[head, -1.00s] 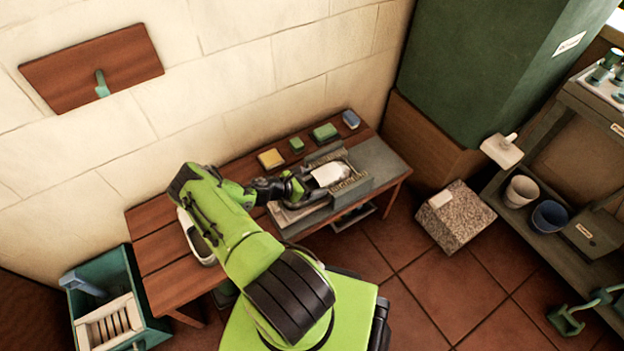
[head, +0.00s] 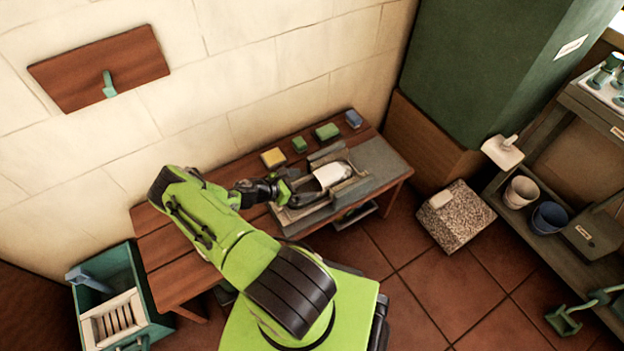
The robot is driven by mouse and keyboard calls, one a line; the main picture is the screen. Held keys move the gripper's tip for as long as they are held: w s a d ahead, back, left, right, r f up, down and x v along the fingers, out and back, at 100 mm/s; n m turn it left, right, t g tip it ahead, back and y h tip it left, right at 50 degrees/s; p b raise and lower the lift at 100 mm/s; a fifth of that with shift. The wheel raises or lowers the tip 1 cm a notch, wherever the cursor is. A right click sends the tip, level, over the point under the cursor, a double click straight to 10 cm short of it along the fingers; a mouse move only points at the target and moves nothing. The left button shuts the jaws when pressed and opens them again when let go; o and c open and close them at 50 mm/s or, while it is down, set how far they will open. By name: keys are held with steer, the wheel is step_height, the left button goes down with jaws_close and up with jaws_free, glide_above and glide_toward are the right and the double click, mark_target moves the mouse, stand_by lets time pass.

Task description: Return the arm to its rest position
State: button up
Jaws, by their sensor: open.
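My arm is green with dark joints and reaches from the bottom middle over the wooden table (head: 170,252). My gripper (head: 296,190) is at the middle of the table, over the left part of a grey tray-like fixture (head: 375,157). A white rounded object (head: 331,174) lies in the fixture, just right of the gripper. The gripper's fingers are small and dark here; they appear apart. I cannot tell whether they touch the white object.
A teal crate (head: 150,285) stands at left. A speckled stone block (head: 457,216) and a shelf (head: 550,245) are at right. Tiled floor lies between.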

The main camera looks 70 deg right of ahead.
steer(key=p+v, duration=0.2)
steer(key=v, duration=0.7)
steer(key=shift+w+a+r, duration=0.2)
steer(key=shift+a, duration=0.05)
